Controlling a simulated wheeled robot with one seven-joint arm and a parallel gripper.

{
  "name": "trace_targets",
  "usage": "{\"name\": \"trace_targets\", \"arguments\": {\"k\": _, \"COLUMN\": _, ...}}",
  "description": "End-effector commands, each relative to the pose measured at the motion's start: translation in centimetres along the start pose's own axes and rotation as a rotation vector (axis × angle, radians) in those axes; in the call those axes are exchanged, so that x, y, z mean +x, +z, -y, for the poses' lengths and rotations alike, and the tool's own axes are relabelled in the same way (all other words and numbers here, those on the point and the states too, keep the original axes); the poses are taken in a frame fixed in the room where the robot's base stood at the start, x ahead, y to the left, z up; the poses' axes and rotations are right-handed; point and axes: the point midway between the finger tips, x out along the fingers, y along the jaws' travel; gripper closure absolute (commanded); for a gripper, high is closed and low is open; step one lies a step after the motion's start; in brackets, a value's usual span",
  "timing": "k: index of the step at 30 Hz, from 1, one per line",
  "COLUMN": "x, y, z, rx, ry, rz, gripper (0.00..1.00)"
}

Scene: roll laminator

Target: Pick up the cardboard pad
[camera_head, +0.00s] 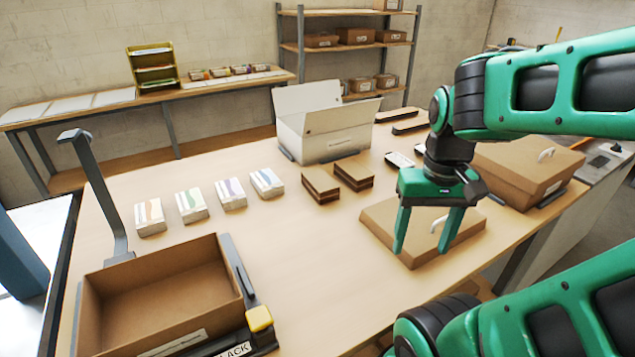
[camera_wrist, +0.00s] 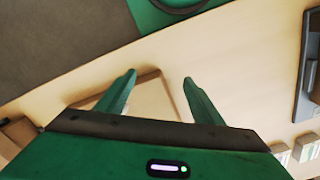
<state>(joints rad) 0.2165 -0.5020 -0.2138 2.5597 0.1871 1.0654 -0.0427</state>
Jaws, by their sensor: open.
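The cardboard pad (camera_head: 385,218) looks like the flat brown slab with a white handle (camera_head: 437,226), lying on the table right of centre. In the wrist view a tan slab that appears to be the pad (camera_wrist: 150,100) shows between and behind the fingers. My gripper (camera_head: 421,250) is open and points down over the pad, its two fingers apart, with the handle near the right finger. I cannot tell how far the fingertips are above the slab.
A brown box (camera_head: 520,168) with a white handle stands behind and right of the pad. Small brown stacks (camera_head: 321,185) and an open white carton (camera_head: 325,130) stand behind left. An open cardboard tray (camera_head: 165,290) is front left. The table between tray and pad is clear.

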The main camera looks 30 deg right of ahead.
Motion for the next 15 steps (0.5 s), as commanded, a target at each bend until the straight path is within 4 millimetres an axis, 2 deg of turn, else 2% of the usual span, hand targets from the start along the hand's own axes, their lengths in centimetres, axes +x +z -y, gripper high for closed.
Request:
{"name": "trace_targets", "arguments": {"k": 1, "x": -0.5, "y": -0.7, "z": 0.2, "rx": -0.037, "ry": 0.000, "rz": -0.005, "gripper": 0.26}}
{"name": "trace_targets", "arguments": {"k": 4, "x": -1.8, "y": -2.9, "z": 1.8, "rx": -0.191, "ry": 0.005, "rz": -0.004, "gripper": 0.02}}
{"name": "trace_targets", "arguments": {"k": 5, "x": -2.2, "y": -4.0, "z": 2.3, "rx": -0.255, "ry": 0.006, "rz": -0.004, "gripper": 0.00}}
{"name": "trace_targets", "arguments": {"k": 9, "x": -4.7, "y": -9.8, "z": 5.2, "rx": -0.630, "ry": 0.014, "rz": -0.005, "gripper": 0.00}}
{"name": "trace_targets", "arguments": {"k": 15, "x": -7.0, "y": -18.2, "z": 10.7, "rx": -1.211, "ry": 0.019, "rz": -0.002, "gripper": 0.00}}
